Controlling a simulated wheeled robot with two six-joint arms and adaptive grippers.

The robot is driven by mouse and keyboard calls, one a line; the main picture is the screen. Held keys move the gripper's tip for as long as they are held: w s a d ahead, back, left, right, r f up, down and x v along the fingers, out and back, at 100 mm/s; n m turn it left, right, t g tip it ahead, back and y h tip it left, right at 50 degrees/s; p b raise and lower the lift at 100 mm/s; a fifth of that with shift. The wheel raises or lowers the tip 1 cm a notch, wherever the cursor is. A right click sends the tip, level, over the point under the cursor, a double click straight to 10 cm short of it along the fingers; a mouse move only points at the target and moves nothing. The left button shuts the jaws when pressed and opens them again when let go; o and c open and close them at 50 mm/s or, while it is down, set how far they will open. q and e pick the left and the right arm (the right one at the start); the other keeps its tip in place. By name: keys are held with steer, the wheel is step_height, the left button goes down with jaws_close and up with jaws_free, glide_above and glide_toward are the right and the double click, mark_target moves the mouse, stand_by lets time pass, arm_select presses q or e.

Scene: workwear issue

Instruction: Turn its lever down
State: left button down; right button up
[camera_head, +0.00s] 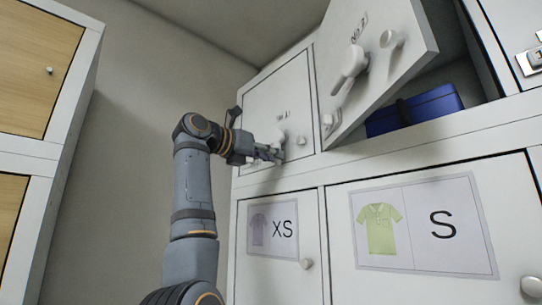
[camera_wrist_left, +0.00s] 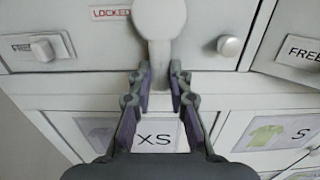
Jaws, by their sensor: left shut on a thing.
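The white lever (camera_wrist_left: 159,58) is on a closed white locker door (camera_head: 262,105) in the upper row. In the left wrist view it hangs down from a round hub (camera_wrist_left: 159,16), beside a red LOCKED label (camera_wrist_left: 110,14). My left gripper (camera_head: 272,153) is at this door; in the left wrist view its two fingers (camera_wrist_left: 160,82) are shut on the lever's lower end. In the head view the gripper hides most of the lever. My right gripper is in neither view.
To the right, a door (camera_head: 375,50) with its own lever (camera_head: 350,62) stands open, with a blue box (camera_head: 415,108) behind it. Closed doors labelled XS (camera_head: 272,229) and S (camera_head: 424,226) are below. Wooden-fronted lockers (camera_head: 35,60) stand at left.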

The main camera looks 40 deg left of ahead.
arm_select(q)
steer(key=c, duration=1.2)
jaws_free()
steer(key=shift+w+d+f, duration=0.1)
steer(key=shift+w, duration=0.05)
steer(key=s, duration=0.8)
steer(key=s+a, duration=0.1)
steer(key=s, duration=0.3)
steer(key=shift+w, duration=0.1)
